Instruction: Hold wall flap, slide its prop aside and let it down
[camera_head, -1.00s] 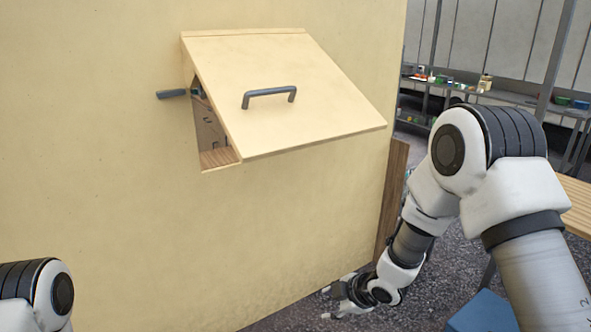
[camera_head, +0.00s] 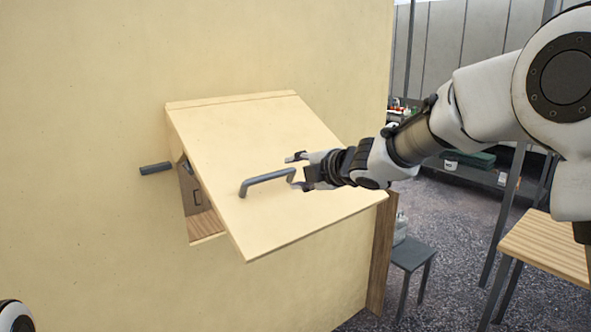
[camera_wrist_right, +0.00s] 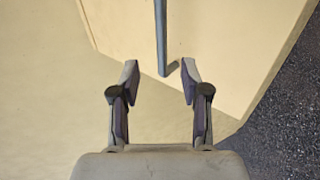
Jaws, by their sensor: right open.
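The wall flap (camera_head: 300,215) is a pale wooden panel, hinged at its top edge and standing out at a slant from the wall. A grey bar handle (camera_head: 262,181) is on its face. My right gripper (camera_head: 296,172) is open at the handle's right end. In the right wrist view the handle's near end (camera_wrist_right: 162,45) reaches between the fingertips; I cannot tell whether they touch it. A dark grey bar (camera_head: 155,168), perhaps part of the prop, sticks out left of the opening; the rest is hidden behind the flap. My left gripper is out of view.
The pale wall (camera_head: 90,230) fills the left and ends at a brown wooden post (camera_head: 380,255). A grey stool (camera_head: 412,255) and a slatted wooden table (camera_head: 545,245) stand to the right. Dark floor lies between them.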

